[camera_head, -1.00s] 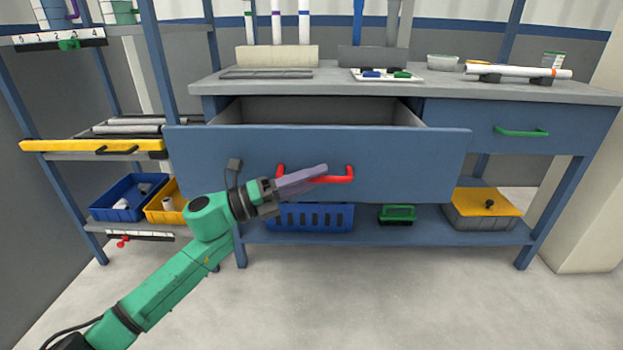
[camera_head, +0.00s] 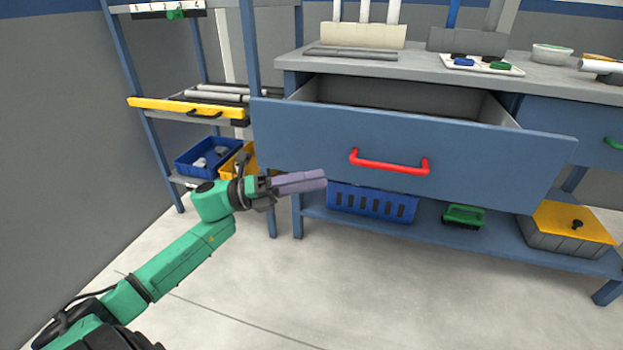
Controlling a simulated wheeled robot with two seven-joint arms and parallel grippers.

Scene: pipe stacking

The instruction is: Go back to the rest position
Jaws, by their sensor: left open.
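My left gripper (camera_head: 300,182) has purple-grey fingers and holds nothing that I can see. It is open and sits low in front of the workbench, left of the red drawer handle (camera_head: 390,163) and apart from it. The blue drawer (camera_head: 470,165) under the worktop is pulled out, and the part of its inside that shows looks empty. My right gripper is not in view.
A shelf rack (camera_head: 155,150) with a yellow-fronted tray (camera_head: 165,106) stands behind my left arm. Below the drawer, a blue basket (camera_head: 372,203), a green-handled item (camera_head: 463,216) and a yellow-lidded box (camera_head: 570,225) sit on the lower shelf. The floor in front is clear.

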